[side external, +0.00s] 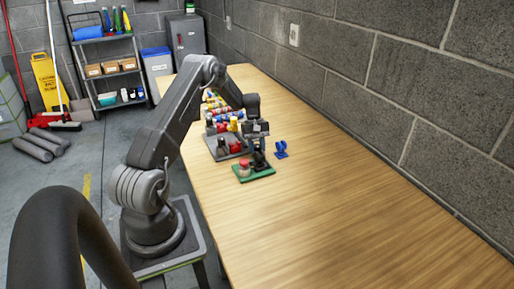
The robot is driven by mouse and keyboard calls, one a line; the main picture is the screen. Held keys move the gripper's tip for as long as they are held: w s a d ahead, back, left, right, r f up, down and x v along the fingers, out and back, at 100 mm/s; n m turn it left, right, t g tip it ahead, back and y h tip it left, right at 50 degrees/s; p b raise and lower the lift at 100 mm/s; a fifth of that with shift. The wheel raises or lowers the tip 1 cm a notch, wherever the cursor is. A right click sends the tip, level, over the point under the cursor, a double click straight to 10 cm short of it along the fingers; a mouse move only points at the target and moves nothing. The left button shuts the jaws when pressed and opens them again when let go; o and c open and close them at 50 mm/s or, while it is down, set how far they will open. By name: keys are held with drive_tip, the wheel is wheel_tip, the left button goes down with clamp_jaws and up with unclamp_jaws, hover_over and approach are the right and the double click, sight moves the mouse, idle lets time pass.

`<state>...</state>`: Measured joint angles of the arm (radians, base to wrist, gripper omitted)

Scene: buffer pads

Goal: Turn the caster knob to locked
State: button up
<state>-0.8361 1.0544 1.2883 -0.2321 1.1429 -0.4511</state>
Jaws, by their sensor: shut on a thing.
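A green pad (262,174) lies on the wooden table in the side external view. On it stand a dark upright knob-like part (259,160) and a red-and-pale round part (244,168). My gripper (258,149) points down over the right part of the green pad. Its jaws are shut on the dark part, which is small in this view and partly hidden by the fingers. Which part is the caster knob, and which way it is turned, are too small to tell.
A blue part (281,149) stands just right of the green pad. A grey pad (212,141) with red, yellow and dark parts is behind it, with several coloured pieces farther back. A block wall (400,90) borders the table. The table's front is clear.

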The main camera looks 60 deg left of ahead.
idle(0.5)
drive_tip(key=o, duration=0.6)
drive_tip(key=shift+r, duration=0.1)
drive_tip(key=shift+v, duration=6.9)
drive_tip(key=shift+w+d, duration=0.1)
drive_tip(key=shift+w, duration=0.05)
